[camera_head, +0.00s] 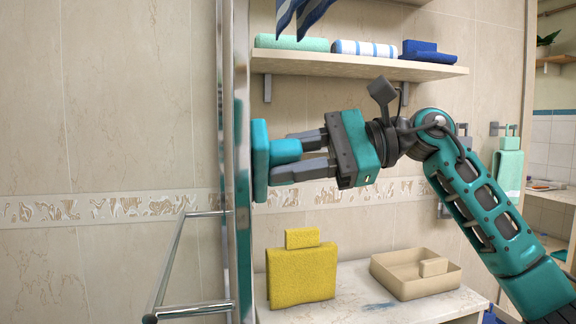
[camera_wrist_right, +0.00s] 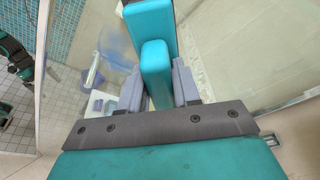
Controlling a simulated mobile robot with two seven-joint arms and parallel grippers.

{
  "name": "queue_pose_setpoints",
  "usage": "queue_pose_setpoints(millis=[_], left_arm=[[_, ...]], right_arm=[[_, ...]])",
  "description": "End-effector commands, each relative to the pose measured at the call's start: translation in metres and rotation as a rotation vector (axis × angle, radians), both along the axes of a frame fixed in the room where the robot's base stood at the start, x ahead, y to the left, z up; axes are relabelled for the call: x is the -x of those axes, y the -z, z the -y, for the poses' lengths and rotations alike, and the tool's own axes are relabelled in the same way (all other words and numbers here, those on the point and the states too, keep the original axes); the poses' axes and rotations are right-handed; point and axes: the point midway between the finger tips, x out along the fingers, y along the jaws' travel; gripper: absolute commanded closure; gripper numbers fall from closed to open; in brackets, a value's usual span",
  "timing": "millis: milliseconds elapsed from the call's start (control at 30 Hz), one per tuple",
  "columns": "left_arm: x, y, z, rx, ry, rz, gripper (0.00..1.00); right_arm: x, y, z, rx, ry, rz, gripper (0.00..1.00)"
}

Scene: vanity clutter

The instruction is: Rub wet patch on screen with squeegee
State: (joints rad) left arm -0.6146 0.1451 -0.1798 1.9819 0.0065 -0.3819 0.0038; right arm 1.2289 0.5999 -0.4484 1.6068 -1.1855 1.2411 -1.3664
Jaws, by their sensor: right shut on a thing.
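The teal squeegee (camera_head: 260,160) is held by its handle in my right gripper (camera_head: 284,153), whose fingers are shut on it from above and below. Its flat head is upright at the face of the glass screen (camera_head: 242,60), which is seen nearly edge-on; I cannot tell whether they touch. In the right wrist view the squeegee (camera_wrist_right: 155,72) sits between the two grey fingers of my right gripper (camera_wrist_right: 158,88). A faint bluish patch (camera_wrist_right: 116,46) shows left of the squeegee head there; I cannot be sure it is the wet patch. My left gripper is out of view.
A yellow block-shaped item (camera_head: 301,273) and a beige tray (camera_head: 415,276) stand on the counter (camera_head: 372,306) below my arm. A shelf (camera_head: 360,66) with folded towels is above. A metal rail (camera_head: 172,262) sticks out left of the screen.

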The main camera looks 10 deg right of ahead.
Motion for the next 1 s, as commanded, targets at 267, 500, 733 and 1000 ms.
queue_pose_setpoints(millis=[267,500,733,1000], left_arm=[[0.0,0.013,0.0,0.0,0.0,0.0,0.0],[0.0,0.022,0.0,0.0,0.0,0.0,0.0],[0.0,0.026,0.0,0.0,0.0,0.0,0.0],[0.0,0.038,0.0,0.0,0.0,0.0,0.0]], right_arm=[[0.018,0.002,0.0,0.001,-0.004,0.004,1.0],[0.035,0.001,0.001,0.001,-0.003,0.002,1.0],[0.043,0.001,0.002,0.0,-0.003,0.004,1.0],[0.066,0.001,0.002,0.0,-0.003,0.004,1.0]])
